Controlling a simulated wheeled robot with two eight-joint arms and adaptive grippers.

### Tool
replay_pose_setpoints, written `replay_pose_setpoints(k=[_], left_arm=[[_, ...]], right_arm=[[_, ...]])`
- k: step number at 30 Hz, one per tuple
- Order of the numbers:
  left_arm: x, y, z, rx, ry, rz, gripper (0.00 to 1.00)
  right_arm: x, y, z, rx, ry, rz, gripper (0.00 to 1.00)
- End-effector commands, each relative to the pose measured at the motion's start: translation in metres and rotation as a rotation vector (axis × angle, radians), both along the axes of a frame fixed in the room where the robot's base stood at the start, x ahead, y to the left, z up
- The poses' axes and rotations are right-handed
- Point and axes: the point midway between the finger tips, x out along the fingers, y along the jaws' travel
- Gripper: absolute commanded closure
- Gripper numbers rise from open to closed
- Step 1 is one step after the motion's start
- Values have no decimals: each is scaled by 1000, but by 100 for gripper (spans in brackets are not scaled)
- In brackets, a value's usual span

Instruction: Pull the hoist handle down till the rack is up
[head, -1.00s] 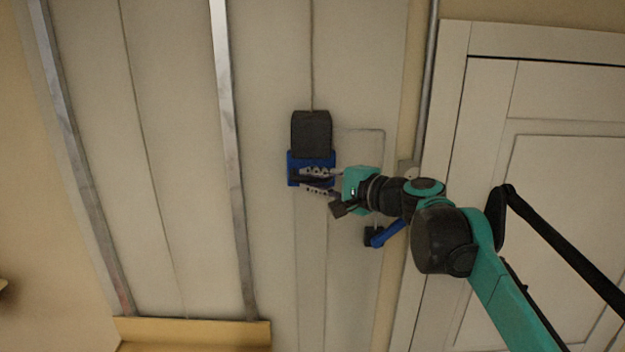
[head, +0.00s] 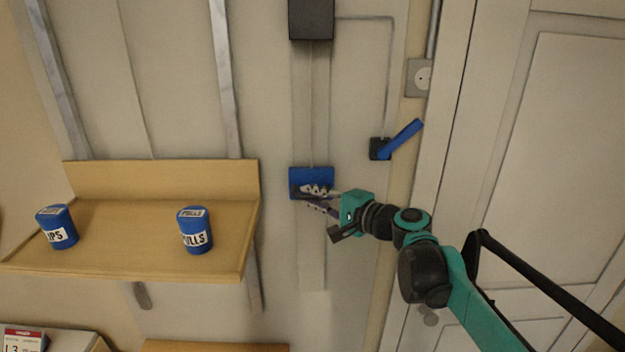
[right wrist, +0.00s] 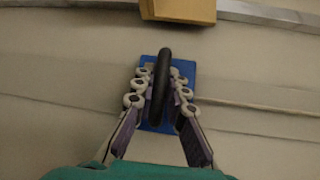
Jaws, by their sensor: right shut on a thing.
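The hoist handle (head: 311,176) is a blue plate with a black bar, hanging on a cord below a dark box (head: 311,18) on the wall. My right gripper (head: 312,194) is shut on the bar; the right wrist view shows the black bar (right wrist: 164,75) between the fingers, with the blue plate (right wrist: 152,120) behind it. The wooden rack (head: 160,180) stands at the left between metal rails, with two blue cans (head: 57,228) (head: 195,232) upright on it. My left gripper is not in view.
A blue lever (head: 402,138) on a black mount juts from the wall right of the handle, below a socket (head: 420,78). A white panelled door (head: 560,130) fills the right side. Another wooden edge (head: 215,346) shows at the bottom. The wall below the handle is clear.

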Motion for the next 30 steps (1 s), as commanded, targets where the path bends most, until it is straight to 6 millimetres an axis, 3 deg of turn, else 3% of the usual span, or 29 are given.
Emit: replay_pose_setpoints(k=[1,18,24,30], left_arm=[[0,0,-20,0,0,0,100],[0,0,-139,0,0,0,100],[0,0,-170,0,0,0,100],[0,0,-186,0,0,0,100]], right_arm=[[-1,0,-30,-4,0,3,100],[-1,1,-229,-4,0,4,100],[-1,1,-278,-4,0,4,100],[-1,1,-306,-3,1,4,100]])
